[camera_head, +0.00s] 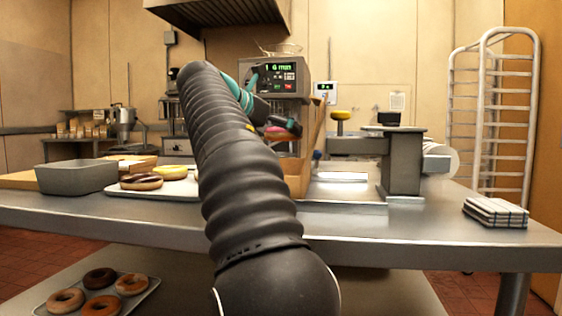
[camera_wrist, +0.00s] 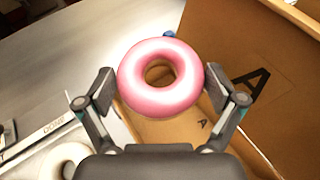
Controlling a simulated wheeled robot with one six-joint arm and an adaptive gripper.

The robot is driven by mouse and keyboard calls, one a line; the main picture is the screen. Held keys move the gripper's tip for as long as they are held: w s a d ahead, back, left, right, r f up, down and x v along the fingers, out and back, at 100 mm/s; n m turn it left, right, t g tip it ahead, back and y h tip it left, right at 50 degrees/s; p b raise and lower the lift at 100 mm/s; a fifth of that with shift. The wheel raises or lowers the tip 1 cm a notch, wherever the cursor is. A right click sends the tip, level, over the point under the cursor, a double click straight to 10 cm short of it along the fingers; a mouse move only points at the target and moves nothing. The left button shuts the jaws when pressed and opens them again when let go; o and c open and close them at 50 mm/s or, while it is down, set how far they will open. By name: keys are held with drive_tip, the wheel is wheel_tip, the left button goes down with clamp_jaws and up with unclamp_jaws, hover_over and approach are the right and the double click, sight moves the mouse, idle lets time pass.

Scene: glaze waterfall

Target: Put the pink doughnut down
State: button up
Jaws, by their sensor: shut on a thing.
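The pink doughnut (camera_wrist: 165,101) is held between the two fingers of my gripper (camera_wrist: 165,92) in the wrist view, its ring and hole facing the camera. In the head view a small part of the pink doughnut (camera_head: 278,134) shows beside my gripper (camera_head: 277,124), mostly hidden. Behind the doughnut in the wrist view is a brown surface (camera_wrist: 170,132) with a small letter A. I cannot tell whether the doughnut touches it. A tall brown panel (camera_wrist: 285,70) with a large black A stands to the right.
A pale tray (camera_head: 186,190) holds a chocolate-topped doughnut (camera_head: 141,182) and a yellow one (camera_head: 170,170). A grey bin (camera_head: 75,178) stands left of it. A grey machine (camera_head: 402,165) and a folded striped cloth (camera_head: 496,212) are on the right. The front of the counter looks clear.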

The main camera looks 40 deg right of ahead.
drive_tip(key=shift+f+b, duration=1.05)
drive_tip(key=shift+f, duration=0.85)
drive_tip(key=shift+f, duration=0.35)
drive_tip(key=shift+f, duration=0.3)
drive_tip(key=o, duration=0.9)
